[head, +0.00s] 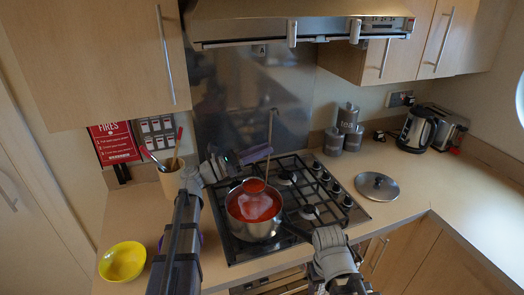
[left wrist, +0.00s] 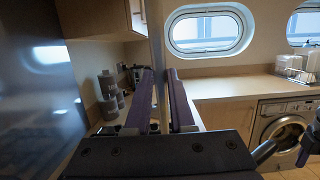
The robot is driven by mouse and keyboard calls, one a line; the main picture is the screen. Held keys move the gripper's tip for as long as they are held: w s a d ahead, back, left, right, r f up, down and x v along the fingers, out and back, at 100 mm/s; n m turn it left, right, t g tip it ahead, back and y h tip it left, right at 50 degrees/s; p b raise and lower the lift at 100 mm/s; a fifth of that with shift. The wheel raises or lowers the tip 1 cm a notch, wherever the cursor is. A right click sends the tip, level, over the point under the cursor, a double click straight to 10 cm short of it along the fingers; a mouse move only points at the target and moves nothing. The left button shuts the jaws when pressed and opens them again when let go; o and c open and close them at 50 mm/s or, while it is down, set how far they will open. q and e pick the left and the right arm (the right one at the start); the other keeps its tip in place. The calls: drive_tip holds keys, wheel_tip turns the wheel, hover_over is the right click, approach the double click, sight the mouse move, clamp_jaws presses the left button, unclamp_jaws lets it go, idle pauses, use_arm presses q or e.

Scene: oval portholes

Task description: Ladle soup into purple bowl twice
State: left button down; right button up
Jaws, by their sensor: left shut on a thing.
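My left gripper (head: 256,153) is shut on the upright handle of a ladle (head: 272,122); the handle also stands between the two fingers in the left wrist view (left wrist: 157,55). The ladle's round bowl, red inside, shows at the far side of a steel pot (head: 254,232) of red soup (head: 255,207) on the hob. I cannot tell whether it touches the soup. Purple edges (head: 161,243) show beside my left forearm, likely the purple bowl, mostly hidden by that arm. My right gripper (head: 312,240) is by the pot's dark handle; its fingertips are unclear.
A yellow bowl (head: 122,261) sits on the counter at the left. A utensil holder (head: 172,177) stands behind it. A lid (head: 377,186) lies right of the hob (head: 330,205). Grey canisters (head: 347,118) and a kettle (head: 417,130) stand at the back. The right counter is mostly clear.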

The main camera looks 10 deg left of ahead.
use_arm(q)
drive_tip(key=s+r+v, duration=0.1)
drive_tip(key=r+v, duration=0.2)
drive_tip(key=v, duration=1)
drive_tip(key=s+r+v, duration=0.1)
drive_tip(key=r+v, duration=0.1)
drive_tip(key=v, duration=1.1)
drive_tip(key=shift+s+r, duration=0.3)
drive_tip(key=shift+r, duration=0.05)
drive_tip(key=shift+d, duration=0.1)
wheel_tip(320, 180, down, 9)
drive_tip(key=b, duration=0.9)
drive_tip(key=shift+f, duration=0.15)
wheel_tip(320, 180, up, 4)
drive_tip(key=n+p, duration=0.2)
drive_tip(key=p, duration=0.2)
wheel_tip(320, 180, down, 6)
drive_tip(key=b, duration=0.6)
drive_tip(key=shift+s+d+n+t, duration=0.3)
drive_tip(key=shift+s+n, duration=0.1)
drive_tip(key=shift+s, duration=0.05)
